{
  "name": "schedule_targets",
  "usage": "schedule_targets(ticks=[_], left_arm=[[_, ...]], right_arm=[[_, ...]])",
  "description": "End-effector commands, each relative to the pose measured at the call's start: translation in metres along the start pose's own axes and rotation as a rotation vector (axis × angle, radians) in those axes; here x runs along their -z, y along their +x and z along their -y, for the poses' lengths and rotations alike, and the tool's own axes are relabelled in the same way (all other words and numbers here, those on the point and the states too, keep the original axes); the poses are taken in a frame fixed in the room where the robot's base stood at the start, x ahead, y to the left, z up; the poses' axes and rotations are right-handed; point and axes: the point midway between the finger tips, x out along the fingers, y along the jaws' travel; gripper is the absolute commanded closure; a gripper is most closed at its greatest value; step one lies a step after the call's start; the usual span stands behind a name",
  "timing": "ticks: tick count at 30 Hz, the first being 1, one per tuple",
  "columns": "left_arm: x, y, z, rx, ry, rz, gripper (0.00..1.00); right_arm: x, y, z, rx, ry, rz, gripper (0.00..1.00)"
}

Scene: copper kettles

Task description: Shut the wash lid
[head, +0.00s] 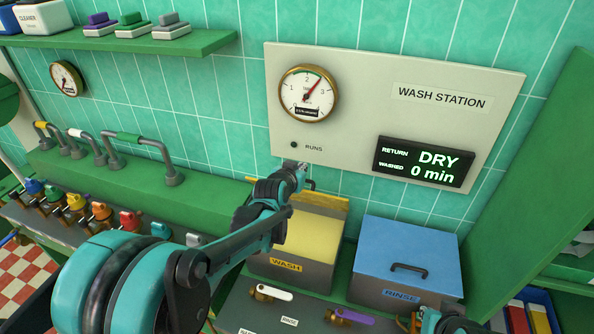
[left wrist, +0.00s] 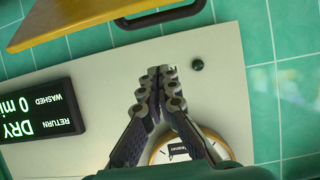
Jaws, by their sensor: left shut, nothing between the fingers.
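The wash tank (head: 291,274) is a grey box labelled WASH, with a yellow surface showing inside its top. Its yellow lid (head: 334,202) stands raised at the back, seen nearly edge-on, with a dark handle on its far side. In the left wrist view the lid (left wrist: 75,22) and its dark handle (left wrist: 160,16) show at the top. My left gripper (head: 302,168) is shut and empty, above the raised lid and in front of the wall panel; its closed fingers also show in the left wrist view (left wrist: 160,75). My right arm shows only at the bottom edge; its fingers cannot be made out.
The rinse tank (head: 405,292) with its blue lid (head: 408,246) down stands right of the wash tank. The wall panel behind has a gauge (head: 308,94) and a display (head: 424,162) reading DRY, 0 min. Pipes (head: 150,145) and valves line the left side; a green partition (head: 530,170) is at right.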

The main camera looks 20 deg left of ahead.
Motion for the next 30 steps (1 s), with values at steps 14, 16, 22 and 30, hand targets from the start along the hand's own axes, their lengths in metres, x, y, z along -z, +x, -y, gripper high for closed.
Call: schedule_targets(ticks=[14, 16, 22, 30], left_arm=[[-0.029, 0.047, 0.000, 0.001, -0.001, 0.001, 1.00], [-0.034, 0.045, 0.000, 0.001, -0.001, 0.001, 1.00], [-0.038, 0.043, 0.000, 0.001, -0.001, 0.001, 1.00], [-0.038, 0.042, 0.000, 0.001, -0.001, -0.001, 1.00]], right_arm=[[-0.005, 0.007, 0.000, 0.000, 0.000, 0.000, 1.00], [-0.005, 0.007, 0.000, 0.000, 0.000, 0.000, 1.00], [-0.005, 0.008, 0.000, 0.000, 0.000, 0.000, 1.00], [-0.005, 0.008, 0.000, 0.000, 0.000, 0.000, 1.00]])
